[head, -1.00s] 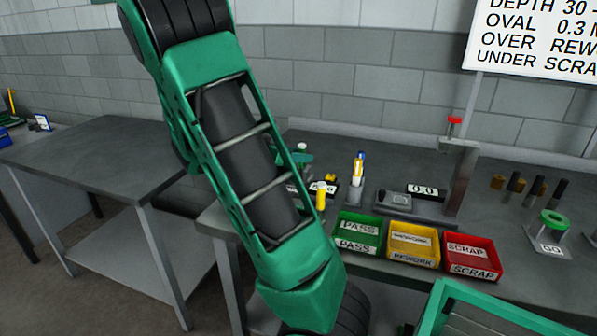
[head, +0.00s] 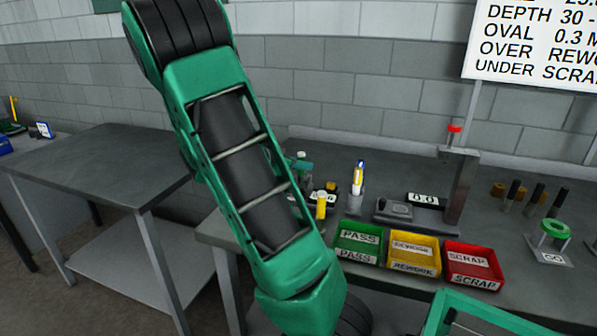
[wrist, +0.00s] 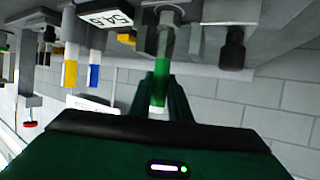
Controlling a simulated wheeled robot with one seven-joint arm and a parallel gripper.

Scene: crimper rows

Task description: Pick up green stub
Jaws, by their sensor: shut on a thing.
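The green stub (wrist: 161,78) shows in the middle of the wrist view, where the bench appears at the top and the wall below. It has a pale end, and its other end meets a grey metal piece (wrist: 168,22). My gripper (wrist: 164,90) has its two dark green fingers on either side of the stub and is shut on it. I cannot tell whether the stub is clear of the metal piece.
A green PASS bin (head: 357,240), a yellow REWORK bin (head: 412,254) and a red SCRAP bin (head: 472,267) stand along the bench front.

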